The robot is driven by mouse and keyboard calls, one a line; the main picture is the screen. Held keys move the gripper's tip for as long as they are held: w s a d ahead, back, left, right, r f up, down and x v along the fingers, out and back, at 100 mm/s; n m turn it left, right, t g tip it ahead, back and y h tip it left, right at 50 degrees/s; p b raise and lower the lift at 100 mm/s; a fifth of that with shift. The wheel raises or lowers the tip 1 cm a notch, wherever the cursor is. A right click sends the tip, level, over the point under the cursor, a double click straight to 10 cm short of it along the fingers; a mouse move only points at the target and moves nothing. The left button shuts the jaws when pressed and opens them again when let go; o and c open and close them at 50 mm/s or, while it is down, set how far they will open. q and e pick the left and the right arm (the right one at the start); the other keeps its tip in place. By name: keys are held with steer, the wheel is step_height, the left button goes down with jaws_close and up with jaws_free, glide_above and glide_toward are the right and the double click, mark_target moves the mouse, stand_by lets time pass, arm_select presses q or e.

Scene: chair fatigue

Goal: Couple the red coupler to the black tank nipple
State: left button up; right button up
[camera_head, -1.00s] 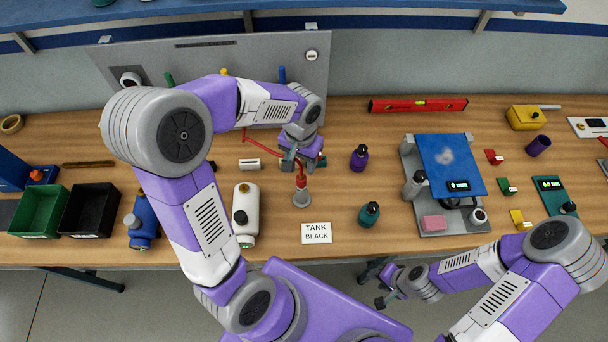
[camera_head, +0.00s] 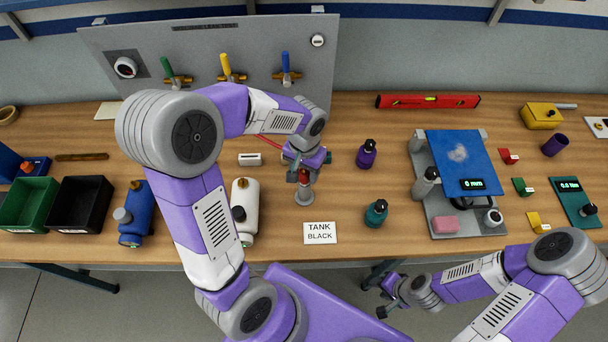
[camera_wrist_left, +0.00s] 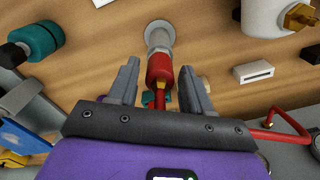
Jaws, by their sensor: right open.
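The red coupler (camera_wrist_left: 160,70) stands in line with the grey post of the tank nipple (camera_wrist_left: 159,37) in the left wrist view, meeting its upper end. How deep it sits is hidden. In the head view the nipple (camera_head: 304,197) stands behind the "TANK BLACK" label (camera_head: 320,233). My left gripper (camera_head: 304,174) is over the coupler. In the wrist view its fingers (camera_wrist_left: 158,86) are on either side of the coupler with a gap on both sides, so it is open. A red hose (camera_wrist_left: 276,134) runs off right. My right gripper (camera_head: 384,297) is open and empty before the table's front edge.
Behind is a grey panel (camera_head: 130,42) with green, yellow and blue valves. A blue-topped scale (camera_head: 458,158) stands further right.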

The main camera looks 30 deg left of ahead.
arm_select(q)
jaws_close()
steer(key=shift+r, duration=0.15)
steer(key=shift+r+p, duration=1.3)
steer(key=shift+r, duration=0.2)
steer(key=shift+r+p, duration=1.65)
steer(key=shift+r, duration=0.35)
